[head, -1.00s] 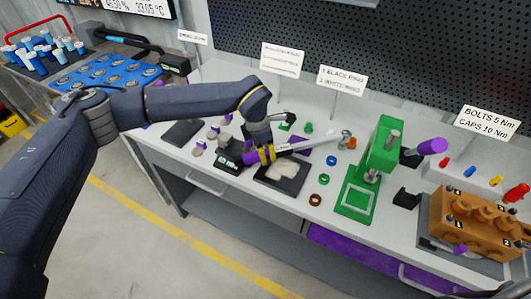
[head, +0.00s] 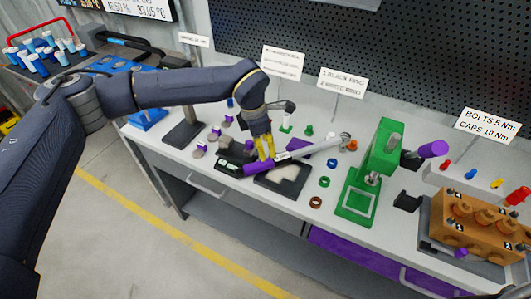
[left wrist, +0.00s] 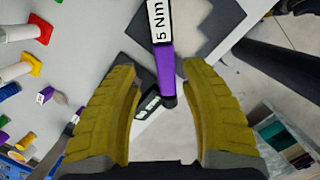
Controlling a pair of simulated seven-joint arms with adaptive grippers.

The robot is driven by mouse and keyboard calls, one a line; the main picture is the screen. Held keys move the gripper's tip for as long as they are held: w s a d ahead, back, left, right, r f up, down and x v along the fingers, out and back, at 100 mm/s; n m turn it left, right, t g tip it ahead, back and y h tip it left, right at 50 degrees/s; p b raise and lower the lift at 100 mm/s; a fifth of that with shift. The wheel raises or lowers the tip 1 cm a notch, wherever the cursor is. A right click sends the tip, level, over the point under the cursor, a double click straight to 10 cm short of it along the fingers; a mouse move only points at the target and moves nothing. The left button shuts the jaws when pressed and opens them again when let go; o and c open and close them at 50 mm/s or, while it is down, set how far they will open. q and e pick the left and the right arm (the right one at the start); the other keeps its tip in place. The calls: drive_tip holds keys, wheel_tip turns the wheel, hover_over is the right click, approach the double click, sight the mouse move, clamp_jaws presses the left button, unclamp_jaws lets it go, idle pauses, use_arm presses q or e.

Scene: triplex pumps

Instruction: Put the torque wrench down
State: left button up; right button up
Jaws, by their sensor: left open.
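The torque wrench (head: 312,147) has a purple handle and a long grey shaft with a round head. It lies slanted across a dark tray (head: 272,186) on the bench, its head towards the right. My left gripper (head: 264,157), with yellow fingers, is just above the handle. In the left wrist view its fingers (left wrist: 160,75) are spread on either side of the handle, with gaps on both sides. My right gripper is not in view.
An orange pump block (head: 473,220) is at the far right. Small purple-topped parts lie to the left. Sign cards (head: 283,63) stand behind. The bench's front strip is mostly clear.

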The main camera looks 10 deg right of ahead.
use_arm(q)
wheel_tip(320, 180, up, 7)
drive_tip(key=a, duration=0.1)
drive_tip(key=shift+s, duration=0.2)
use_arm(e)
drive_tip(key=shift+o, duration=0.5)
